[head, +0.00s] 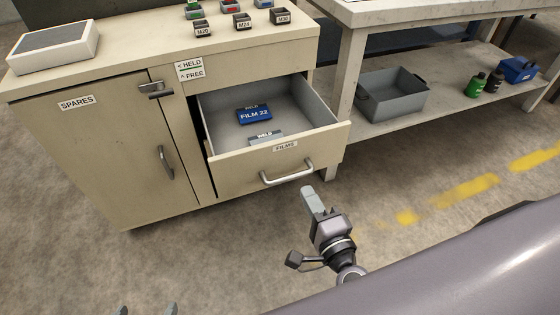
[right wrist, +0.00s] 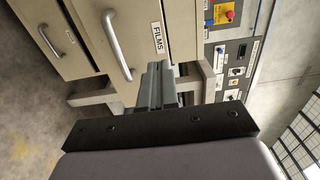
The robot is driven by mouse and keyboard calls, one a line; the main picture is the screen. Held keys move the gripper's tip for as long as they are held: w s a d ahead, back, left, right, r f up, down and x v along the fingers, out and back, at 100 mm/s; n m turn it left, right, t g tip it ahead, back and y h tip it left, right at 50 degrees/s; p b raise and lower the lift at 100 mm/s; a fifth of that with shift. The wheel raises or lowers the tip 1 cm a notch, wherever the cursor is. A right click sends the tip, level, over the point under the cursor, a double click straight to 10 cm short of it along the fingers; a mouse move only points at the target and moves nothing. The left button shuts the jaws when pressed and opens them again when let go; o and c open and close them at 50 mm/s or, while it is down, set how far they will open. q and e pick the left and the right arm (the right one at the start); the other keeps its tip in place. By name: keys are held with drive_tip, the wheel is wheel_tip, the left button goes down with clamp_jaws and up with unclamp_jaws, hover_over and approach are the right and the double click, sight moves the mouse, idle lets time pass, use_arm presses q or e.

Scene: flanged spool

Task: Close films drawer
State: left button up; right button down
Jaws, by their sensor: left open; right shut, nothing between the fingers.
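The films drawer (head: 232,172) is pulled open from the beige cabinet, with a label and a bar handle (head: 288,172) on its front. A blue FILM 22 box (head: 254,115) and a partly hidden pale box (head: 265,137) lie inside. My right gripper (head: 308,192) is shut and empty, in front of the drawer and just below the handle's right end in the head view. In the right wrist view its closed fingers (right wrist: 157,75) point toward the drawer front (right wrist: 141,15), with the handle (right wrist: 117,46) to their left. My left gripper (head: 146,311) is open at the bottom edge, only its fingertips showing.
A lever (head: 155,89) sits beside a HELD/FREE sign (head: 190,69) left of the drawer. The SPARES door (head: 100,150) is shut. A bench with a grey bin (head: 393,96) on its lower shelf stands at right. Bare floor lies in front of the cabinet.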

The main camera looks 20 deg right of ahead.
sight(281, 145)
drive_tip(key=w, duration=0.6)
drive_tip(key=w+b, duration=0.1)
drive_tip(key=w, duration=0.5)
drive_tip(key=shift+w+a, duration=0.2)
drive_tip(key=shift+w, duration=0.35)
use_arm(q)
drive_tip(key=shift+w+d+r+t, duration=0.3)
drive_tip(key=shift+w+d+r, duration=0.3)
drive_tip(key=shift+d, duration=0.15)
use_arm(e)
drive_tip(key=shift+w, duration=0.25)
use_arm(q)
drive_tip(key=shift+f, duration=0.15)
use_arm(e)
drive_tip(key=shift+w, duration=0.1)
